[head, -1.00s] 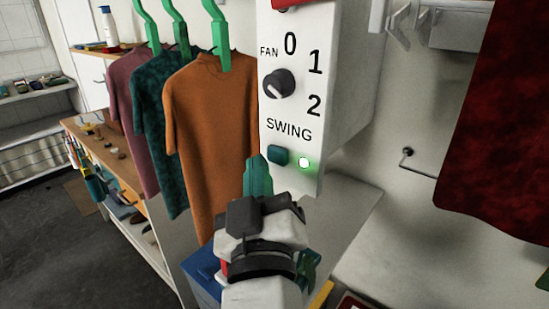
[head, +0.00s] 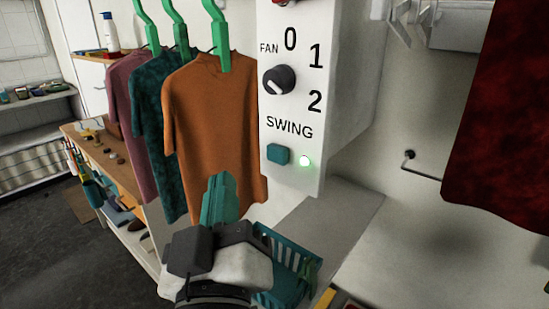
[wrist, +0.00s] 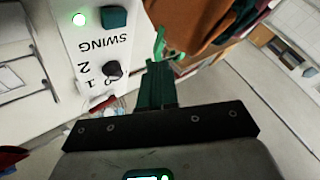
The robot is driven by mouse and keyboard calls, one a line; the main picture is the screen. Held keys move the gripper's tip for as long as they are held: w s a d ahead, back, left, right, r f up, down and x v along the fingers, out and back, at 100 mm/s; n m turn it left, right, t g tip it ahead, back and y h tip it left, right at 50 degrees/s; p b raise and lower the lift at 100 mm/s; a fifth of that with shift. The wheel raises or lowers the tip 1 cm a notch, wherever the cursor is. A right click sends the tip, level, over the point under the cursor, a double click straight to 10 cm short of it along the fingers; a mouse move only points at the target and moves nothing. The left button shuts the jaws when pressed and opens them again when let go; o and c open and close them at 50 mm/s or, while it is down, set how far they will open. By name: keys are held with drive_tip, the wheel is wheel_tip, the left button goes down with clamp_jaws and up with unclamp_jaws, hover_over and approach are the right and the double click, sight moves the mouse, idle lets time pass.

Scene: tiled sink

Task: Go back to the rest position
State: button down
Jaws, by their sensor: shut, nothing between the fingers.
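My gripper (head: 219,198) has green fingers and is shut and empty. In the head view it is in front of the lower part of the orange shirt, below and left of the white fan panel (head: 290,140). In the wrist view its closed fingers (wrist: 157,85) point away, with the panel to their left. The panel carries a dark FAN knob (head: 279,80), and a teal button (head: 278,154) beside a lit green light (head: 305,161) under the word SWING. The fingers are apart from the button.
An orange shirt (head: 210,120) and two other shirts hang on green hangers left of the panel. A wooden bench (head: 100,145) stands behind them. A teal basket (head: 290,270) is at lower right of my gripper. A dark red cloth (head: 500,120) hangs at right.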

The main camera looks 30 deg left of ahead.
idle(0.3)
drive_tip(key=w+d+f+m+g+h, duration=0.1)
drive_tip(key=w+d+f+m+h, duration=0.35)
drive_tip(key=d+f, duration=0.65)
drive_tip(key=w+d+f+m+g+h, duration=0.2)
drive_tip(key=w+d+f+h, duration=0.4)
drive_tip(key=w+d+f, duration=0.5)
drive_tip(key=s+d+f+m+g+h, duration=0.1)
drive_tip(key=s+d+f, duration=0.15)
drive_tip(key=d, duration=0.35)
drive_tip(key=s+d+f+m+g+h, duration=0.1)
drive_tip(key=s+d+f, duration=0.15)
drive_tip(key=d, duration=0.25)
drive_tip(key=s+d+f+m+g, duration=0.5)
drive_tip(key=s+d+f+g, duration=0.1)
drive_tip(key=s+d+f, duration=0.9)
drive_tip(key=s+d+f+g+h, duration=0.1)
drive_tip(key=s+f+g, duration=0.3)
drive_tip(key=s, duration=0.4)
drive_tip(key=shift+s+d, duration=0.3)
drive_tip(key=shift+d, duration=0.25)
